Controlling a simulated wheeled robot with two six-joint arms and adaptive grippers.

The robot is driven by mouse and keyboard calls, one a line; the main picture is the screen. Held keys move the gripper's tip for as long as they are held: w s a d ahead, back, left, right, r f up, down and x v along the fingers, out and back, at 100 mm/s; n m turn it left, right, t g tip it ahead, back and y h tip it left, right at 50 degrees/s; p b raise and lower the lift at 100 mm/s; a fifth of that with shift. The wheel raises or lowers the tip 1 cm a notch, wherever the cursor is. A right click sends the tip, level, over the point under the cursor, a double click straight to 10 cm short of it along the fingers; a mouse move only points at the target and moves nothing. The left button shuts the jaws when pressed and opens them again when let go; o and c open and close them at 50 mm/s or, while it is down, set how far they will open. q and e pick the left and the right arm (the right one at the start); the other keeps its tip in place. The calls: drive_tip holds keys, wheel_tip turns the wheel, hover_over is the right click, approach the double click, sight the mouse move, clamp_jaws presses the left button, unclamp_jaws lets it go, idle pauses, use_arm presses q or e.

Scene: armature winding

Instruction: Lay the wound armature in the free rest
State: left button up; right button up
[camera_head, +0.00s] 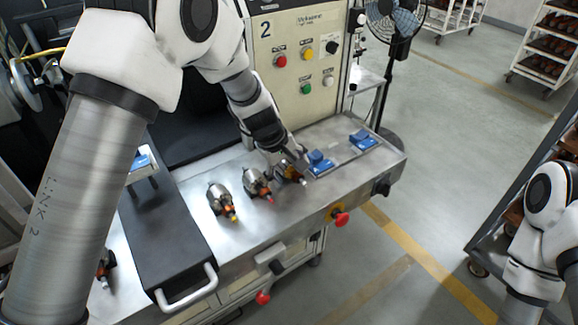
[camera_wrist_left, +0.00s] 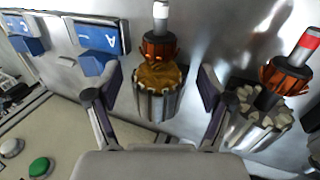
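A wound armature (camera_wrist_left: 160,85) with copper-coloured windings, a grey core and a white shaft end lies between the fingers of my left gripper (camera_wrist_left: 158,95). The fingers are open, with a gap on each side of it. In the head view, the left gripper (camera_head: 284,160) reaches down over this armature (camera_head: 293,172) and partly hides it. Two blue rests stand to its right: a nearer one (camera_head: 319,162) and a farther one (camera_head: 362,140). In the wrist view, the nearer rest (camera_wrist_left: 98,38) carries a letter A. Both look empty. The right gripper is out of view.
A red-tipped armature (camera_head: 257,185) sits close left of the gripper, then a yellow-tipped one (camera_head: 221,201). A button panel (camera_head: 300,60) rises behind the metal bench (camera_head: 290,212). A dark cover with a handle (camera_head: 187,290) is at left.

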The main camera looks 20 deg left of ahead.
use_arm(q)
drive_tip(key=shift+s+a+r, duration=0.15)
drive_tip(key=shift+s+r, duration=0.05)
drive_tip(key=shift+r, duration=0.1)
drive_tip(key=v, duration=1.1)
drive_tip(key=shift+r, duration=0.25)
